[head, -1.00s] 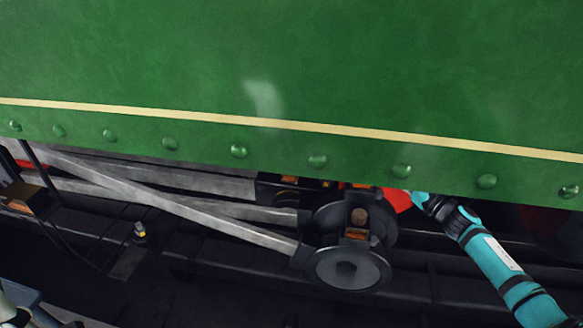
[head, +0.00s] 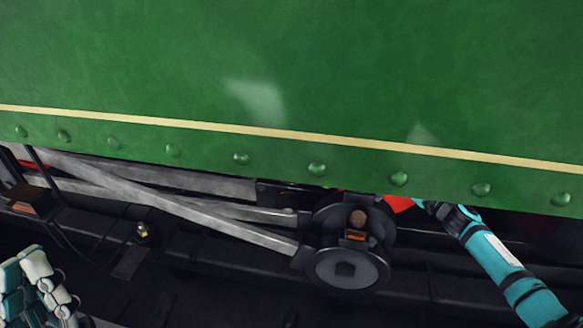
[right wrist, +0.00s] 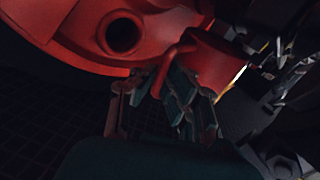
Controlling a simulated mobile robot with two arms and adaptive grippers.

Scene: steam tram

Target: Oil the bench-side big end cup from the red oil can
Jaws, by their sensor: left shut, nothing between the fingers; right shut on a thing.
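The crank end (head: 346,268) shows below the green side panel, at the right end of the grey rods. A small copper-coloured cup (head: 355,235) sits on it, with a brown round piece just above. The red oil can (right wrist: 215,58) shows in the right wrist view. My right gripper (right wrist: 178,95) is shut on it at its handle. In the head view my right arm reaches in from the right. Its fingers are mostly hidden under the panel edge, beside a red patch (head: 398,203). My left gripper (head: 45,285) is shut and empty at the lower left, away from the rods.
The green panel (head: 290,70) with its rivets overhangs the rods and hides what lies behind. Crossed grey rods (head: 180,205) run left from the crank. A small fitting (head: 142,232) stands on the dark ledge. A large red part with a round hole (right wrist: 75,28) is close above my right fingers.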

